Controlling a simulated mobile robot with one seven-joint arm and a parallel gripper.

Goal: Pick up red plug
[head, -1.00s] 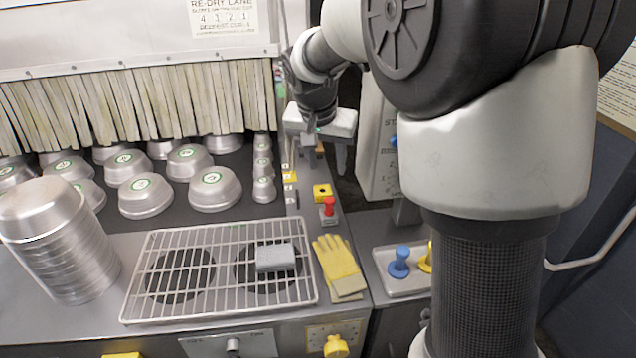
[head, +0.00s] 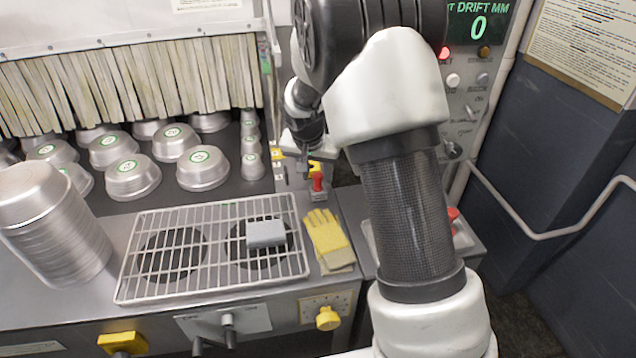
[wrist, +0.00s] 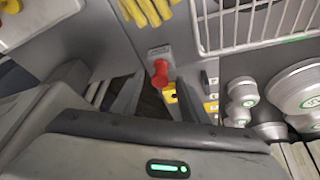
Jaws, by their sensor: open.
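The red plug (head: 318,182) stands upright on a small metal plate at the right end of the counter, just behind the yellow glove. In the wrist view the red plug (wrist: 160,72) shows between and slightly beyond my two fingers. My gripper (head: 308,168) is open and empty, above and just behind the plug in the head view. The fingers also show in the wrist view (wrist: 158,95), spread on either side of the plug's line. I cannot tell the exact height of the fingertips over it.
A yellow glove (head: 327,240) lies in front of the plug. A wire rack (head: 150,280) with a grey block (head: 266,234) is to its left, with several metal pans behind. A yellow block (wrist: 170,96) sits beside the plug. A tray (wrist: 40,22) is partly hidden by my arm.

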